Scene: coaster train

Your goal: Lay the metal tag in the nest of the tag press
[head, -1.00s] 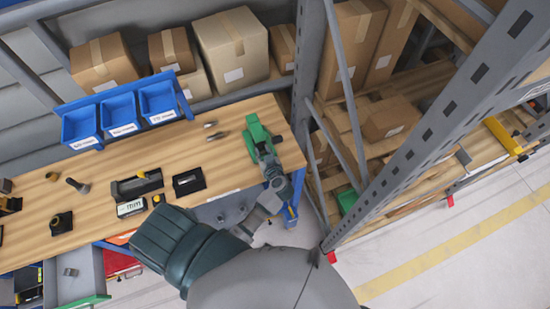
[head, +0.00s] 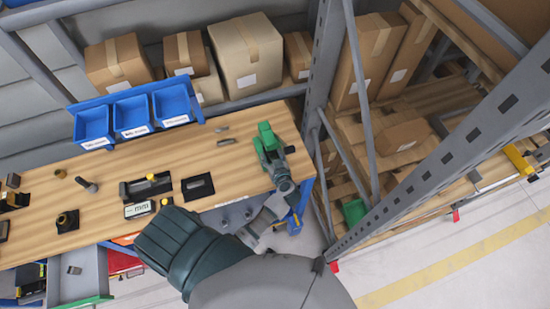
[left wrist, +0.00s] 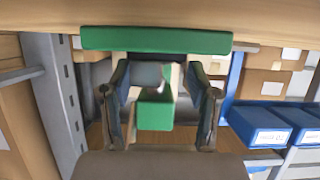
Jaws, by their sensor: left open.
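The green tag press (head: 265,136) stands at the right end of the wooden bench in the head view. In the left wrist view, a green bar and a green block (left wrist: 154,115) of it show, with a grey part behind. My left gripper (head: 272,160) is at the press, its fingers open on either side of the green block in the left wrist view (left wrist: 157,78). I cannot tell whether they touch it. Two small grey metal pieces lie on the bench left of the press; the lower one (head: 226,142) may be the metal tag. The nest is not clearly visible. My right gripper is not in view.
A black tray with a grey plate (head: 198,187) and a black holder (head: 146,187) lie on the bench (head: 100,172). Blue bins (head: 132,116) stand at the back left. A grey rack post (head: 430,150) rises to the right. Bench between bins and press is mostly clear.

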